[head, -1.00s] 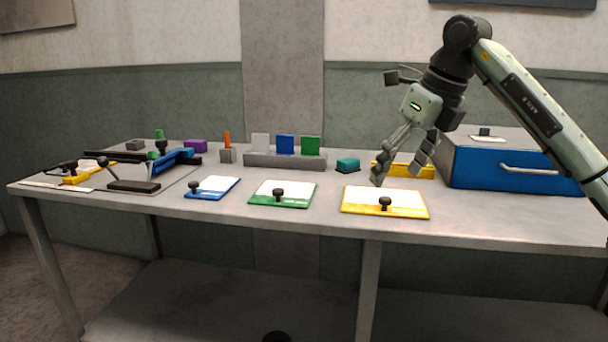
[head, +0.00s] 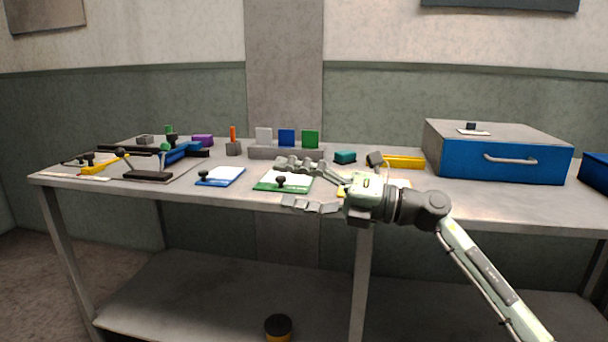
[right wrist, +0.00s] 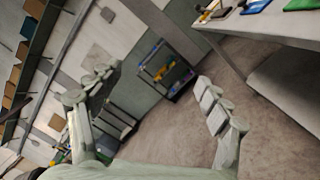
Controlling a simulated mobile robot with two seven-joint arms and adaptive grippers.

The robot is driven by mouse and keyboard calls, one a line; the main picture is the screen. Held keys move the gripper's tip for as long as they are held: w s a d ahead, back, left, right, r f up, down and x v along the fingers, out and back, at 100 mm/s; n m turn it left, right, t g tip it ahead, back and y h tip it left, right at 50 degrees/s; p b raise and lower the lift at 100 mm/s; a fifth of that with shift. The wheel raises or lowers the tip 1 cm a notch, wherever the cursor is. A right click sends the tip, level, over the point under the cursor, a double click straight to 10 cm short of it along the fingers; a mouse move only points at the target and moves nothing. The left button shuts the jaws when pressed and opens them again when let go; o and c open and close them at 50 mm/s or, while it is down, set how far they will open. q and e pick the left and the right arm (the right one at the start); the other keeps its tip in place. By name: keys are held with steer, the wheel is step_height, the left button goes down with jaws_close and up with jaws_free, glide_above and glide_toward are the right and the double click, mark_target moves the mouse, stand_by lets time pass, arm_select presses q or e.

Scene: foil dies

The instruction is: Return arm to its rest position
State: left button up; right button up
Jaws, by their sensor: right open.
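My right gripper (head: 300,184) is open and empty in the head view, in front of the table's front edge, its fingers pointing left. Its arm comes in from the lower right. In the right wrist view its two fingers (right wrist: 160,90) are spread wide with nothing between them. Beyond them are the floor and a distant shelf rack. The gripper and wrist cover part of the yellow-edged plate (head: 399,183) and come close in the picture to the green-edged plate (head: 265,184). My left gripper does not show.
The table (head: 465,203) holds a blue drawer box (head: 460,159) at right, a blue-edged plate (head: 219,177), and a grey rack (head: 262,152) with white, blue and green tiles. A press-like fixture stands at left. A yellow-and-black can (head: 278,327) is below. The space before the table looks clear.

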steer(key=w+d+f+m+t+h, duration=0.3)
steer(key=d+f+m+t+h, duration=0.25)
steer(key=m, duration=0.45)
steer(key=w+d+f+m+t+h, duration=0.25)
steer(key=d+f+m+t, duration=0.25)
steer(key=d+m+t, duration=0.3)
steer(key=s+d+f+m+g+h, duration=0.1)
steer(key=d+f+m+h, duration=0.3)
steer(key=f+m, duration=0.3)
steer(key=s+d+f+m+h, duration=0.1)
steer(key=d+f+m+h, duration=0.35)
steer(key=f, duration=0.45)
steer(key=s+d+f+m+g+h, duration=0.2)
steer(key=s+d+f+g, duration=0.15)
steer(key=s+f, duration=0.5)
steer(key=s+d+f+m+g+h, duration=0.2)
steer(key=s+d+f+m+g, duration=0.3)
steer(key=f, duration=0.6)
steer(key=s+f+g, duration=0.2)
steer(key=s+f, duration=0.3)
steer(key=s, duration=0.5)
steer(key=s+a+f+g, duration=0.1)
steer(key=s+f+g, duration=0.2)
steer(key=s+f, duration=0.3)
steer(key=s+y, duration=0.1)
steer(key=s, duration=0.3)
steer(key=shift+f+g, duration=0.3)
steer(key=shift+a+m, duration=0.1)
steer(key=shift+m, duration=0.15)
